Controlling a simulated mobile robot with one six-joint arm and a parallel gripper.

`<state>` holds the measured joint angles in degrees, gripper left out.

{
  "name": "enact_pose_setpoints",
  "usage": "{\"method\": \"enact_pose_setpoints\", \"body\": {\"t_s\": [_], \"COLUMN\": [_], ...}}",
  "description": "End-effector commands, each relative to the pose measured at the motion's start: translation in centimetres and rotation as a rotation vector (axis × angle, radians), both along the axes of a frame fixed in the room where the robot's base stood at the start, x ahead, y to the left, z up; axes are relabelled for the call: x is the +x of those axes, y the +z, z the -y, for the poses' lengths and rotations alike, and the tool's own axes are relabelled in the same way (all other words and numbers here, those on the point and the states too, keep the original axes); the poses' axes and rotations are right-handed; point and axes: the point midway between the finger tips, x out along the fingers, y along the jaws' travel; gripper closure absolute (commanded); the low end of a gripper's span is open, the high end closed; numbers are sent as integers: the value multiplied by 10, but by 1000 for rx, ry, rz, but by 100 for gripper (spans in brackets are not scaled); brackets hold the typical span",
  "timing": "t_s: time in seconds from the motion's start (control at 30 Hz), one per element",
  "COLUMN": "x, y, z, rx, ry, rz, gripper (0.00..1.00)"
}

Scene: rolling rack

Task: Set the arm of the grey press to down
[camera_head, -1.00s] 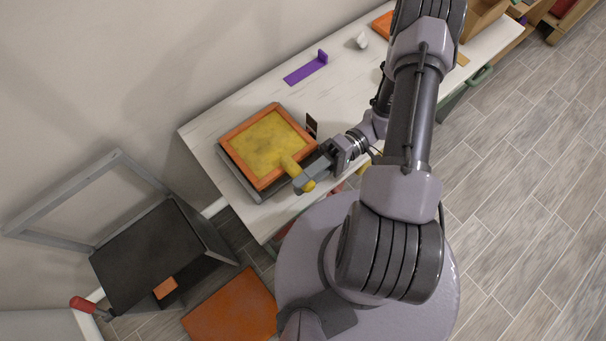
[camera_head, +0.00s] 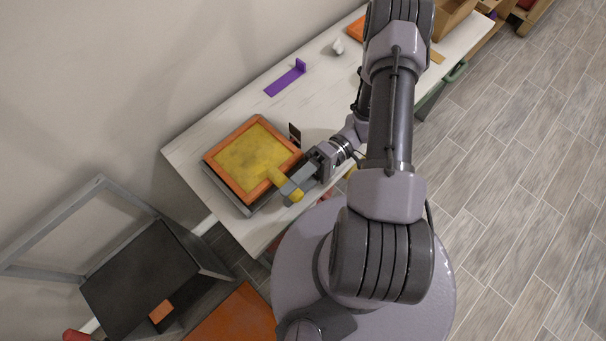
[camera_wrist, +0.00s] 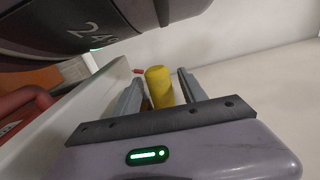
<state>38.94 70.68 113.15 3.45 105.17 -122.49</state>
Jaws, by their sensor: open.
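On the white table a press has a grey base (camera_head: 243,208). Its arm, an orange frame (camera_head: 226,182) with a yellow panel (camera_head: 250,155), lies low and about flat over the base. A yellow handle (camera_head: 277,175) sticks out from the frame's near right corner. My gripper (camera_head: 291,188) is at this handle, its grey fingers crossing it. In the wrist view the handle (camera_wrist: 160,88) stands between the open fingers, with a gap on each side. The fingers hide part of the handle in the head view.
At lower left stands a dark box (camera_head: 138,275) with a raised grey frame (camera_head: 60,228) and a red knob (camera_head: 76,336). A purple bracket (camera_head: 287,80) and a small white piece (camera_head: 338,46) lie further back on the table (camera_head: 215,122). The wall is close behind it.

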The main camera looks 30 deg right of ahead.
Motion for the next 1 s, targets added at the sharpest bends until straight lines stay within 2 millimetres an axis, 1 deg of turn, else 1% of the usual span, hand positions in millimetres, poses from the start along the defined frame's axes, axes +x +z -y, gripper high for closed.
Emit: {"method": "enact_pose_setpoints", "body": {"t_s": [0.07,0.17,0.27,0.5,0.63,0.7,0.8,1.0], "x": [1,4,11,30,38,41,43,44], "y": [0,1,2,2,0,0,0,0], "z": [2,15,40,117,147,158,167,169], "rx": [0,0,-2,-3,-3,-1,-1,-1], "ry": [-1,-3,-4,-3,-1,-1,-1,-1], "rz": [0,1,2,1,1,1,0,1], "gripper": [51,51,51,51,51,51,51,51]}}
